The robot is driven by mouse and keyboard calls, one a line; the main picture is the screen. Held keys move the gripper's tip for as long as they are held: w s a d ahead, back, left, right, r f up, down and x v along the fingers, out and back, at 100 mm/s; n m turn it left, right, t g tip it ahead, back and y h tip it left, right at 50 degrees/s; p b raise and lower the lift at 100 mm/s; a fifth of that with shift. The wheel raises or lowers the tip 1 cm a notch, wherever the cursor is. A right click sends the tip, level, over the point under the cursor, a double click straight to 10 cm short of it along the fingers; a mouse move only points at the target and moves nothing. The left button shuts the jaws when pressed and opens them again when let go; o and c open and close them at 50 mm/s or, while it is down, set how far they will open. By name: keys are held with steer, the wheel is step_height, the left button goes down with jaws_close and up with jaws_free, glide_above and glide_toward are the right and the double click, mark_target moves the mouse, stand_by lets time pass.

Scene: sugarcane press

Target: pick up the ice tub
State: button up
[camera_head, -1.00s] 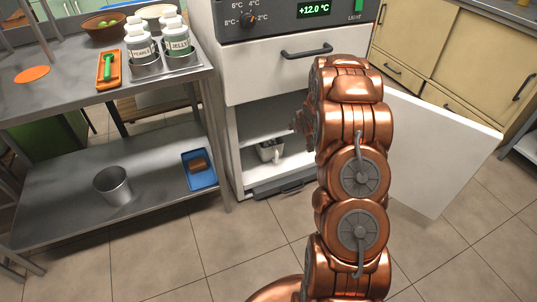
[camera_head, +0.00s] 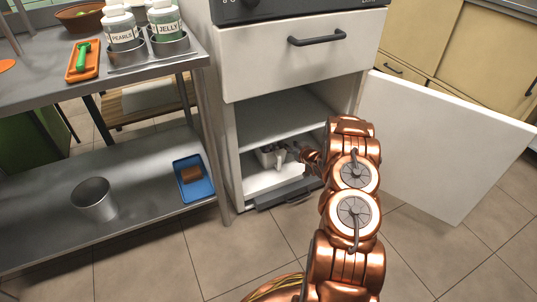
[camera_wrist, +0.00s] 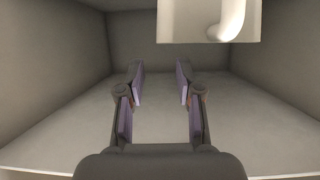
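The ice tub (camera_head: 268,158) is a small white container with dark-looking contents, on the floor of the open lower compartment of the white cabinet (camera_head: 290,75). In the wrist view the pale tub (camera_wrist: 185,22) shows at the top edge, cut off by the frame, with a rounded handle (camera_wrist: 232,18) on its right side. My gripper (camera_wrist: 160,75) is open and empty, its two fingers apart inside the compartment. The tub appears beyond the fingertips and is not between them. In the head view my gripper (camera_head: 294,149) is at the tub's right, partly hard to make out.
The cabinet's white door (camera_head: 440,150) stands open to the right of my arm. A shelf (camera_head: 275,118) lies above the tub. At left a steel table (camera_head: 120,78) holds jars, with a blue tray (camera_head: 205,188) and metal cup (camera_head: 94,199) on its lower shelf.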

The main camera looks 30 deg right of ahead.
steer(key=shift+b+x, duration=0.7)
steer(key=shift+x, duration=1.95)
steer(key=shift+f+b+x, duration=0.2)
steer(key=shift+b+x, duration=0.3)
steer(key=shift+x, duration=1)
steer(key=shift+b+x, duration=0.3)
steer(key=shift+x, duration=0.7)
steer(key=shift+d+r, duration=0.1)
steer(key=shift+d, duration=0.05)
steer(key=shift+c, duration=0.3)
jaws_close()
